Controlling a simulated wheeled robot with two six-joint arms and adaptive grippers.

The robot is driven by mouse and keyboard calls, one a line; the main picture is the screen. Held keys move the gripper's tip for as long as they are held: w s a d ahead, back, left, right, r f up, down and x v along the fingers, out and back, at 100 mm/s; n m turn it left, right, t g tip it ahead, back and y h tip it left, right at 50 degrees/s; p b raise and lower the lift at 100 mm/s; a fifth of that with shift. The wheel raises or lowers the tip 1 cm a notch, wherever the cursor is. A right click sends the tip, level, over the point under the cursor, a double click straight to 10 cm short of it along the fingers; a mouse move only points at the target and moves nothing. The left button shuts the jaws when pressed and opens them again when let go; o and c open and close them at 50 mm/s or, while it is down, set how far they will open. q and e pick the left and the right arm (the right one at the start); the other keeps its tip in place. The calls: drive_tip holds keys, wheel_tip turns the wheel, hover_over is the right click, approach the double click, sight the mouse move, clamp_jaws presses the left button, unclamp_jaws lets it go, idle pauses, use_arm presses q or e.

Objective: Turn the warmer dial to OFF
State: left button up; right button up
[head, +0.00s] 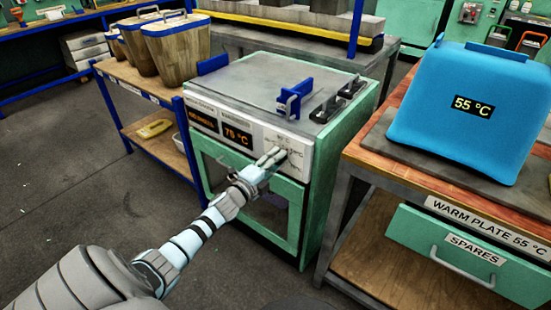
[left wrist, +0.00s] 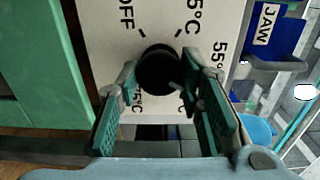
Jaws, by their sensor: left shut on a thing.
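The warmer (head: 255,80) is a green cabinet with a grey top and a light front panel. Its orange display (head: 237,137) reads 75 °C. The black round dial (left wrist: 158,66) sits on the panel, ringed by tick marks, an OFF label at upper left and several temperature labels, partly hidden by my fingers. A small pale mark shows at its lower right edge. My left gripper (head: 275,158) reaches the panel's right part and is shut on the dial; in the left wrist view its green-padded fingers (left wrist: 160,82) lie on either side of it. My right gripper is not in view.
A blue bracket (head: 294,93) labelled JAW and black handles (head: 340,100) stand on the warmer's top. A blue block (head: 470,110) showing 55 °C sits on the right bench above a SPARES drawer (head: 470,255). Wooden buckets (head: 178,48) stand at left.

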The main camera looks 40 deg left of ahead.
use_arm(q)
drive_tip(key=n+p, duration=0.7)
drive_tip(key=n, duration=2.3)
drive_tip(key=shift+a, duration=0.2)
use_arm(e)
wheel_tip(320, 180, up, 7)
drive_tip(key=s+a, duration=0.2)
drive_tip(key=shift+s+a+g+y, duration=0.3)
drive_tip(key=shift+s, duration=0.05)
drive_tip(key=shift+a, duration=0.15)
